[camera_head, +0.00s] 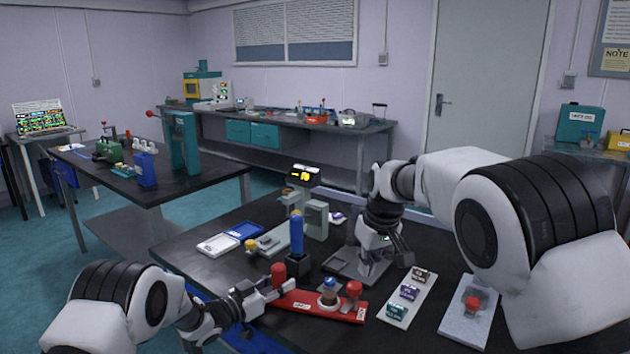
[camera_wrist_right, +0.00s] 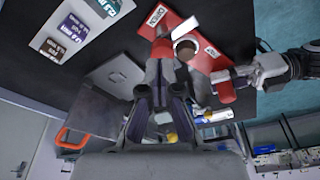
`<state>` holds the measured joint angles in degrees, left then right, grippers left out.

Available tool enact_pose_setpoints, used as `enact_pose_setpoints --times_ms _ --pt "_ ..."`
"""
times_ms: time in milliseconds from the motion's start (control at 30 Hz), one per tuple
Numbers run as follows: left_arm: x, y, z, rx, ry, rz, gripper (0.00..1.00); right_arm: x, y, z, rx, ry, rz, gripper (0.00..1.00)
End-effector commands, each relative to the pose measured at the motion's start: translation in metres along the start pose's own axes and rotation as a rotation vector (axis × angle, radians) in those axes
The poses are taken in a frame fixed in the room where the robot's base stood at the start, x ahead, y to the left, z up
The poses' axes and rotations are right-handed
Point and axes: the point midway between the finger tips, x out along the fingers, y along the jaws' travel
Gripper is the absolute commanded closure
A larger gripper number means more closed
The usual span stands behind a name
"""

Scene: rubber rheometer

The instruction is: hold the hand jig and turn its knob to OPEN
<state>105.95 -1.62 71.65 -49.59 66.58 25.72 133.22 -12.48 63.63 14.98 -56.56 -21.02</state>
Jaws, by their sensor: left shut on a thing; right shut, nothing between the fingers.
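The hand jig is a red board (camera_head: 318,305) with white labels, lying on the dark table. A round brown and white knob (camera_head: 328,297) with a blue top stands at its middle. My left gripper (camera_head: 272,288) is shut on the left red handle. In the right wrist view the jig (camera_wrist_right: 215,30) lies beyond my right fingers (camera_wrist_right: 160,88).
A white strip (camera_head: 393,312) with several coloured blocks and a pale slab (camera_head: 468,318) with a red knob lie to the right. A blue cylinder (camera_head: 297,232) and a grey stand (camera_head: 316,218) are behind the jig. White and blue trays (camera_head: 218,245) lie at the left.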

Motion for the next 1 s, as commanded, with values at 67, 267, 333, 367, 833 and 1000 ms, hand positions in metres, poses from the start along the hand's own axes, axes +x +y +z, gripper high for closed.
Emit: enact_pose_setpoints --times_ms 67,267,333,367,833,1000 --pt "0.000 0.001 0.003 0.000 -0.006 0.001 1.00 0.001 0.000 0.000 -0.043 0.002 -0.001 1.00" --pt "0.000 0.001 0.003 0.000 -0.006 0.001 1.00 0.003 -0.009 -0.004 -0.352 0.062 -0.072 1.00" --pt "-0.001 0.001 0.003 0.000 -0.006 0.001 1.00 0.003 -0.007 -0.005 -0.450 0.109 -0.114 1.00" --pt "-0.001 0.001 0.003 0.000 -0.006 0.001 1.00 0.002 -0.006 -0.005 -0.482 0.132 -0.131 1.00" --pt "-0.001 0.001 0.003 -0.001 -0.006 0.001 1.00 0.027 0.015 0.007 -0.476 0.231 -0.207 1.00" --pt "-0.001 0.001 0.003 -0.001 -0.006 0.000 1.00 0.050 0.015 0.013 -0.477 0.232 -0.205 1.00"
